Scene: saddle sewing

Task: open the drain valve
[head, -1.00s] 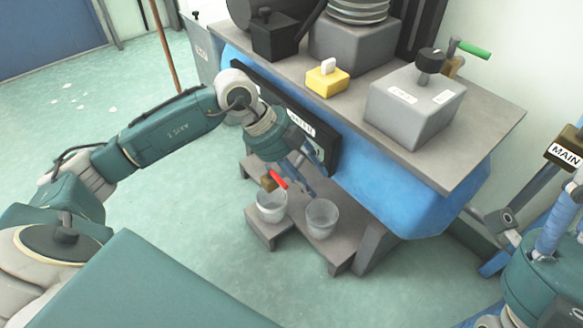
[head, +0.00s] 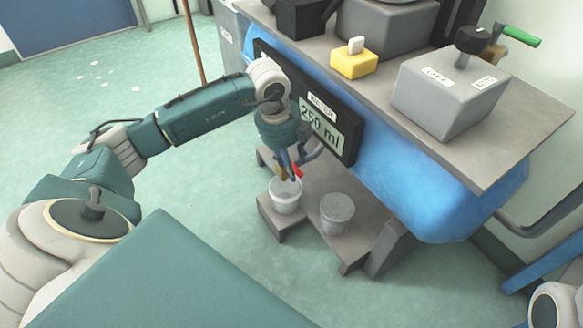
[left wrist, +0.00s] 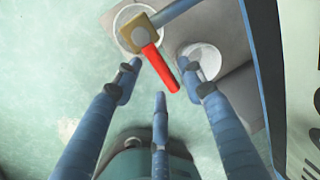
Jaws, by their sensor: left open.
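The drain valve has a brass body (left wrist: 138,33) and a red lever (left wrist: 160,68). In the head view the red lever (head: 298,171) shows partly behind my left gripper (head: 291,167), under the front of the blue tank. In the left wrist view my left gripper (left wrist: 160,85) is open, its three blue fingers spread around the lever's free end. I cannot tell whether any finger touches it. The lever points away from the body, toward the gripper. My right gripper is not in view.
A clear cup (head: 286,196) stands on a low step below the valve, and a second cup (head: 337,213) stands right of it. A display (head: 332,125) reading 250 ml is close to my left wrist. The blue tank (head: 430,195) is under a grey counter.

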